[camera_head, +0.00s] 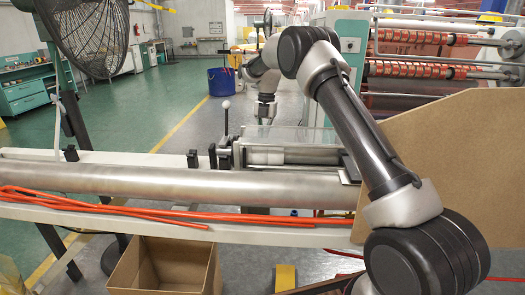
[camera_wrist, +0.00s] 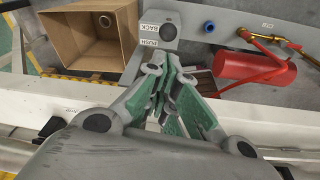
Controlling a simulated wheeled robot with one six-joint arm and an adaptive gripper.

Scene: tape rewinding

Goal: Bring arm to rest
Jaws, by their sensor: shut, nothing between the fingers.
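My gripper (camera_wrist: 168,76) shows in the wrist view, with its green-padded fingers shut and empty. It points down past a white beam toward a grey panel. My arm (camera_head: 345,115) spans the right half of the head view.
A long metal roller (camera_head: 150,183) and loose orange strips (camera_head: 120,210) cross the head view. An open cardboard box (camera_head: 165,265) stands below; it also shows in the wrist view (camera_wrist: 88,32), with a red cylinder (camera_wrist: 250,67) opposite. A brown board (camera_head: 450,150) stands right.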

